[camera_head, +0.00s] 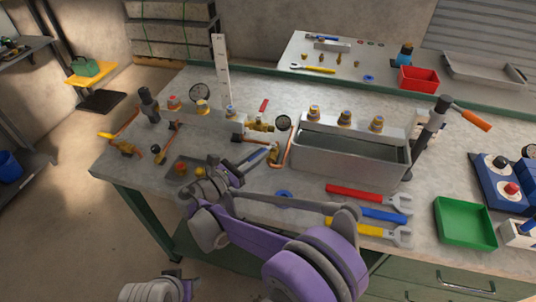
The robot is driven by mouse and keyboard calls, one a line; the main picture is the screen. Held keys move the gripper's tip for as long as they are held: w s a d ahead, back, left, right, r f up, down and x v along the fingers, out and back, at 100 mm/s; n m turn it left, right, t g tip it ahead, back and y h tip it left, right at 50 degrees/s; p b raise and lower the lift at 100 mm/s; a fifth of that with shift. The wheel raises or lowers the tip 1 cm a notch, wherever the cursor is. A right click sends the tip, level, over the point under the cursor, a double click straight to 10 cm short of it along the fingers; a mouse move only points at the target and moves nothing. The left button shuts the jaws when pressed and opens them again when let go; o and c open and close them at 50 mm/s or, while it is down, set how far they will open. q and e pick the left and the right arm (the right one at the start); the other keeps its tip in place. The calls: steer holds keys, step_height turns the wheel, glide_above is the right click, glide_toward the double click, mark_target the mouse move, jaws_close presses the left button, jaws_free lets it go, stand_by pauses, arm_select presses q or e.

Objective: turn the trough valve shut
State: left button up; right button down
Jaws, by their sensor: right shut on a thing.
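The trough valve (274,157) is a small brass body on the copper pipe at the left end of the grey metal trough (340,160). Its blue lever (254,157) points down and left, away from the trough. My right gripper (238,171) reaches in from the front and is shut on the outer end of this lever; the fingers hide that end. My left arm shows only in part at the bottom left edge, and its gripper cannot be made out.
A gauge (283,122) and another brass valve (261,125) stand close behind. A small tray (180,170) lies left of my right gripper. Red, blue and yellow wrenches (365,217) and a green tray (465,222) lie to the right. An orange-handled pump lever (470,118) rises beside the trough.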

stand_by(0.3)
steer(key=c, duration=0.8)
jaws_free()
